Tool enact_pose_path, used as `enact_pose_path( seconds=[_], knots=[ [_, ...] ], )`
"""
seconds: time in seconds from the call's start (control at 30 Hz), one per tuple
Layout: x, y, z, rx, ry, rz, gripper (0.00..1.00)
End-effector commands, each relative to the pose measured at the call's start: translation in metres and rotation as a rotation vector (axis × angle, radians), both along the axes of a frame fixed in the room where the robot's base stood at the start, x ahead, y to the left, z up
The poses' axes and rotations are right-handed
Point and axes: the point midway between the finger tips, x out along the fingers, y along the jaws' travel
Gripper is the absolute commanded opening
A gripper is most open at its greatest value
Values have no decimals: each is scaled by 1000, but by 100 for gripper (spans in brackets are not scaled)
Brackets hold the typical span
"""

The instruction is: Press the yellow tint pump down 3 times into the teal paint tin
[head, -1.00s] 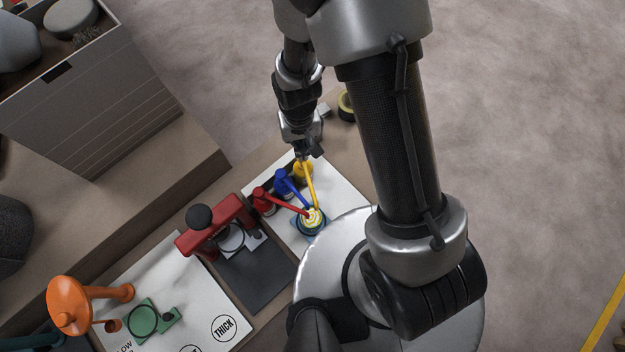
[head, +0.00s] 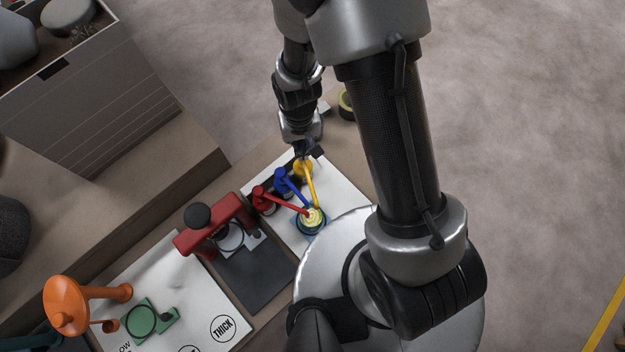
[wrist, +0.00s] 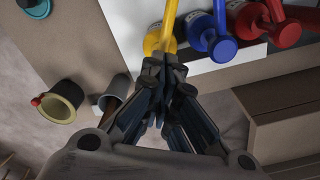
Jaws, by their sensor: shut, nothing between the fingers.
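The yellow tint pump (head: 311,189) stands at the far end of a row on a white sheet, its long spout reaching over the teal paint tin (head: 312,232). The tin is open, with a yellow and white swirl on top. My gripper (head: 304,157) is shut and empty, its fingertips at the yellow pump's head. In the wrist view the shut fingertips (wrist: 163,64) overlap the yellow pump (wrist: 166,28) and hide part of its head. I cannot tell exactly how they touch.
The blue pump (head: 283,182) and red pump (head: 262,198) stand close beside the yellow one. A red press (head: 215,228) and a green holder (head: 152,320) are further left. A grey cup (wrist: 116,87) and a dark pot (wrist: 63,97) show in the wrist view.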

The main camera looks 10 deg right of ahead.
Motion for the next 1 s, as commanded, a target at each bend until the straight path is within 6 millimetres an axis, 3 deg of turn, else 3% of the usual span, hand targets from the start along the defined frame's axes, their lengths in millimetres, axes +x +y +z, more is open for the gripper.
enact_pose_path(
  seconds=[0.6, 1.0],
  knots=[
    [0, 0, -24, 0, 1, 0, 0],
    [0, 0, -15, 0, 1, 0, 0]
  ],
)
